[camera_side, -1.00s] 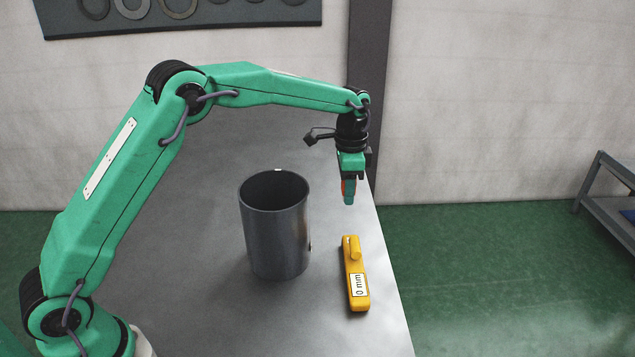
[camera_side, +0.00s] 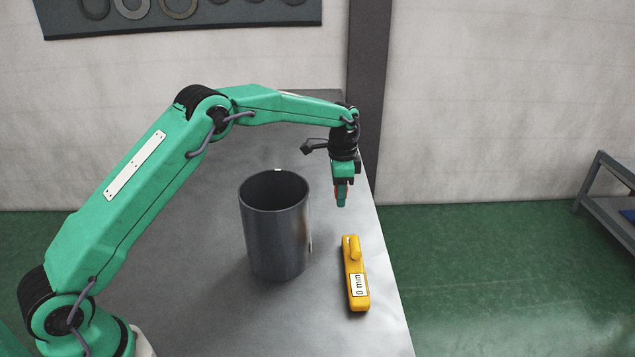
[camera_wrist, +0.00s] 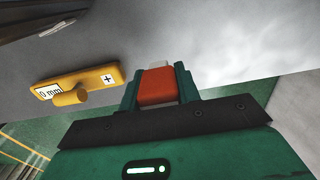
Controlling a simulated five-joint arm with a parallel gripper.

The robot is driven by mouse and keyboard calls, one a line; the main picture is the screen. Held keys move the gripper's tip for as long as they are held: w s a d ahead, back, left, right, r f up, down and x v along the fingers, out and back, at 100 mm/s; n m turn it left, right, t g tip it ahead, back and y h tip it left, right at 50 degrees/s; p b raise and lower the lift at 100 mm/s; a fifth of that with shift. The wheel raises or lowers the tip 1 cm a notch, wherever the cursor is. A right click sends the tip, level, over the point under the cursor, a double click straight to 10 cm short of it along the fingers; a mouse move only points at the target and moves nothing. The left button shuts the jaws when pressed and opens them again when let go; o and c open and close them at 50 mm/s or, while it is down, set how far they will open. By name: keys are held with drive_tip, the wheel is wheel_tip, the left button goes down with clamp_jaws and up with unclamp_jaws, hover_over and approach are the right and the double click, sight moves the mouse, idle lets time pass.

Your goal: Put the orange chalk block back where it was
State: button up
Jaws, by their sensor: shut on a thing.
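My gripper (camera_side: 341,193) points down above the table, behind and slightly left of the yellow tool in the side view. In the wrist view the gripper (camera_wrist: 158,88) is shut on the orange chalk block (camera_wrist: 157,86), which sits between the two green fingers. A paler face shows at the block's far end. I cannot tell from these frames which spot the block came from.
A dark grey open cylinder (camera_side: 275,232) stands upright on the grey table (camera_side: 190,240). A yellow tool labelled "0 mm" (camera_side: 355,272) lies near the table's right edge; it also shows in the wrist view (camera_wrist: 90,82). Table behind the cylinder looks clear.

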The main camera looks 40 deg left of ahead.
sight(334, 214)
drive_tip(key=a, duration=0.1)
drive_tip(key=w+a+f, duration=0.2)
drive_tip(key=shift+a+f, duration=0.25)
drive_tip(key=shift+a, duration=0.1)
drive_tip(key=shift+f, duration=2)
drive_tip(key=o, duration=1)
drive_tip(key=shift+f, duration=0.15)
wheel_tip(334, 214, up, 12)
drive_tip(key=shift+r, duration=0.2)
